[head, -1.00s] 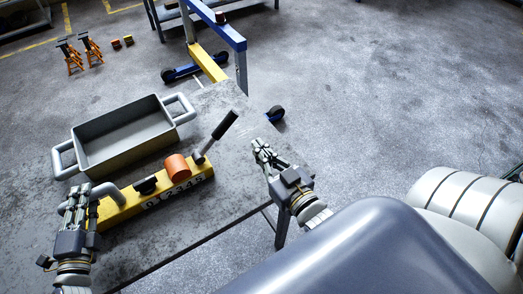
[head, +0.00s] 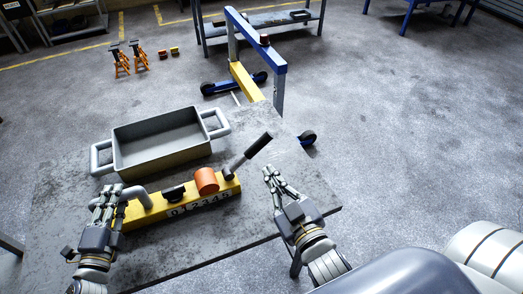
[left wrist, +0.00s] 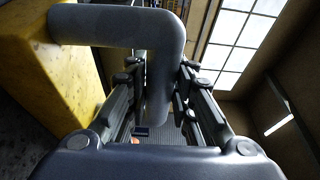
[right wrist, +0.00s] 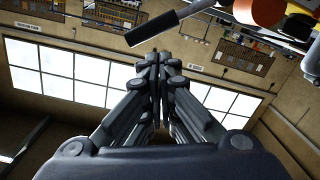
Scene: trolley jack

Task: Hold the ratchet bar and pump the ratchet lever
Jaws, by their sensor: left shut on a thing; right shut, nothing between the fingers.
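The yellow ratchet bar (head: 151,213) with a number strip lies along the front of the grey table. A bent grey pipe handle (head: 136,192) stands at its left end. My left gripper (head: 110,197) is shut on this handle; in the left wrist view the handle (left wrist: 112,25) passes down between the fingers, beside the yellow bar (left wrist: 40,70). The ratchet lever (head: 259,146) leans up and right from the bar's right end, its grip dark. My right gripper (head: 271,174) is shut and empty, just in front of the lever, apart from it. The lever (right wrist: 150,28) also shows in the right wrist view.
An orange cylinder (head: 206,181) and a black knob (head: 173,193) stand on the bar. A grey tray (head: 165,159) with two handles sits behind it. A blue and yellow frame (head: 257,52) stands beyond the table. The table's right corner is bare.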

